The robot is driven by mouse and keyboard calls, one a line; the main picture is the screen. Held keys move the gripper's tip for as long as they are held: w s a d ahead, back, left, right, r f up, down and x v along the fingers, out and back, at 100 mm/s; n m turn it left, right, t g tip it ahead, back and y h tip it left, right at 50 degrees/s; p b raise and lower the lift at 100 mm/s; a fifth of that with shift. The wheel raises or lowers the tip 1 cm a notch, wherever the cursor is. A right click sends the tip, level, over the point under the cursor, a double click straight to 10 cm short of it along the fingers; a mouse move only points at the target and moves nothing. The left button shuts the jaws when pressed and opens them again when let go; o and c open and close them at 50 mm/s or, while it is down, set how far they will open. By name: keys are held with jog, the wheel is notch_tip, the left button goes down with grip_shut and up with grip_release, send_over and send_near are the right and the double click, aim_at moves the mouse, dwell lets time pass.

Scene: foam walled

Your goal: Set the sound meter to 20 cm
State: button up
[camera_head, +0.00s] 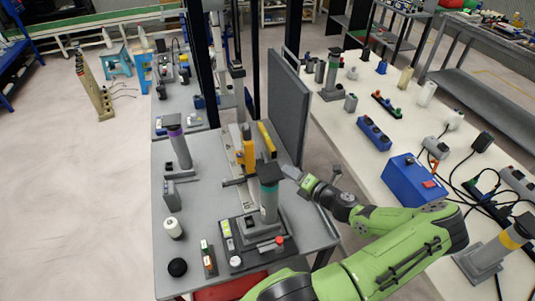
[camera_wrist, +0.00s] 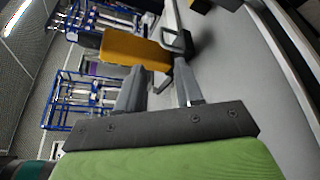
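A yellow upright piece (camera_head: 249,154) stands on a long pale rail (camera_head: 242,192) on the grey bench. A second yellow piece (camera_head: 266,139) is just to its right. I take one of these to be the sound meter, but cannot tell which; no scale marks are readable. My gripper (camera_head: 291,172) is to the right of the rail, behind the dark-topped grey post. In the wrist view my gripper (camera_wrist: 160,85) has its two grey fingers apart with nothing held between them. A yellow-orange block (camera_wrist: 135,48) shows beyond the fingertips; contact cannot be judged.
A grey post with a dark top (camera_head: 269,192) stands on a dark base close to my gripper. A dark upright panel (camera_head: 288,105) borders the bench's right side. A purple-banded post (camera_head: 180,148) stands left. The right-hand table holds a blue box (camera_head: 408,182) and cables.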

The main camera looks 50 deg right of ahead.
jog(key=b+x, duration=0.1)
jog(key=x, duration=1.2)
jog(key=shift+w+d+f, duration=0.15)
jog(key=shift+w+d, duration=0.05)
jog(key=shift+c, duration=0.5)
grip_shut()
